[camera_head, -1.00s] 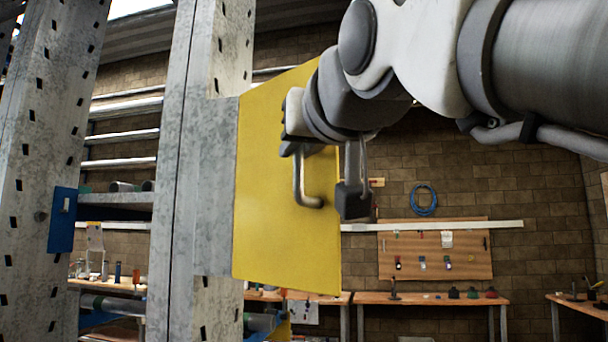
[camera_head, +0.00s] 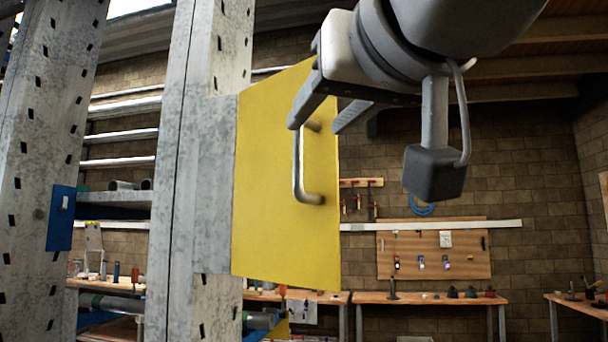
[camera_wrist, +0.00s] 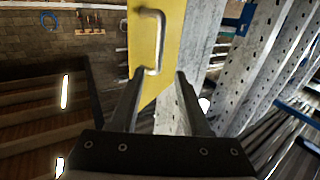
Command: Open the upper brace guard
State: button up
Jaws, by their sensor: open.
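The upper brace guard is a yellow panel (camera_head: 268,190) standing out from the grey steel mast (camera_head: 213,180) in the head view. A bent metal bar handle (camera_head: 299,170) sits on its face near the right edge. My gripper (camera_head: 314,130) is open, with its two fingers near the handle's upper end. In the wrist view the yellow panel (camera_wrist: 165,45) and the handle (camera_wrist: 158,45) lie ahead of the open fingertips (camera_wrist: 159,74). The handle's lower end shows between or just beyond the tips; whether they touch it I cannot tell. The gripper holds nothing.
A perforated steel upright (camera_head: 40,150) with a blue plate (camera_head: 61,218) stands on the left. Workbenches (camera_head: 430,298) and a wooden tool board (camera_head: 433,252) are along the brick wall behind. The space right of the panel looks open.

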jog(key=v, duration=0.7)
jog(key=shift+s, duration=0.4)
jog(key=shift+d, duration=0.15)
jog(key=w+d+f+m+g+h+p, duration=0.1)
jog(key=w+d+f+g+h+p, duration=0.15)
jog(key=w+f, duration=0.45)
jog(key=w+d+f+m+g+h+p, duration=0.1)
jog(key=w+f+g, duration=0.2)
jog(key=f, duration=0.9)
jog(key=s+d+f+g+h+p, duration=0.1)
jog(key=s+d+f+g, duration=0.1)
jog(key=f, duration=1)
jog(key=s+d+f+m+g+p, duration=0.1)
jog(key=s+d+f+g+p, duration=0.1)
jog(key=f, duration=1)
jog(key=shift+s+d+g+h, duration=0.35)
jog(key=shift+s+d+g, duration=0.3)
jog(key=shift+d+g, duration=0.45)
jog(key=shift+w, duration=0.1)
